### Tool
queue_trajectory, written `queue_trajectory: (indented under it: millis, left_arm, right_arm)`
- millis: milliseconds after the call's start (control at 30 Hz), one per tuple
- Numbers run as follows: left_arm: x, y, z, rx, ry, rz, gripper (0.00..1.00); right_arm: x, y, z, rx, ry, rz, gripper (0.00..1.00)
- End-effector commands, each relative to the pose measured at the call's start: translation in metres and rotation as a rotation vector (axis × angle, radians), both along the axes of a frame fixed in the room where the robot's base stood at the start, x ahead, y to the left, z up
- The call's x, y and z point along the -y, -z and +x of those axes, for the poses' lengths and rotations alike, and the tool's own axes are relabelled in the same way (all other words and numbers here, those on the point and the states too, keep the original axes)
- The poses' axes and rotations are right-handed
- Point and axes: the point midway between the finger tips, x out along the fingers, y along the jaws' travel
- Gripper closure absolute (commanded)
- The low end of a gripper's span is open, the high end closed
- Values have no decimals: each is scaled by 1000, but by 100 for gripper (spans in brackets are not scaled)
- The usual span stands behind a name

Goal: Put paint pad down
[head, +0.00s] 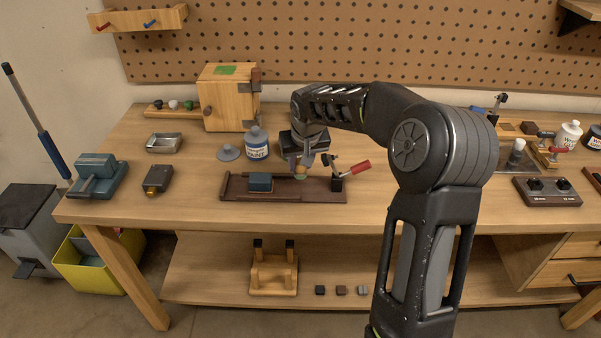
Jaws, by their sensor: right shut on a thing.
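My right gripper (303,162) points down over a dark wooden fixture board (315,194) on the bench. It is shut on a small tan thing, taken to be the paint pad (301,172), just above or touching the board; I cannot tell which. The fingers and wrist hide part of the pad. My left gripper is out of view.
A red-handled toggle clamp (350,170) stands close to the right of the gripper. A wooden cabinet (229,100), metal tray (164,143) and blue vise (98,177) are to the left. A control box (547,191) is at the right.

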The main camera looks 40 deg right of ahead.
Motion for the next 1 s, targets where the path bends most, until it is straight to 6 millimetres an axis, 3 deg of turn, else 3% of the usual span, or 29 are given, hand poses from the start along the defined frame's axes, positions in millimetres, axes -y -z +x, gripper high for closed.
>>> queue_trajectory:
  millis: [267, 600, 967, 1000]
  left_arm:
    - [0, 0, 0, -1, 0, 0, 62]
    - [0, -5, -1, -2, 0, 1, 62]
    - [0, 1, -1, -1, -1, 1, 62]
    - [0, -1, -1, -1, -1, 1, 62]
  right_arm:
    - [0, 1, 0, 0, 0, -1, 100]
    - [0, 38, -1, -2, -1, 0, 100]
    - [0, 42, 0, 0, 0, 0, 100]
    - [0, 41, 0, 0, 0, 0, 68]
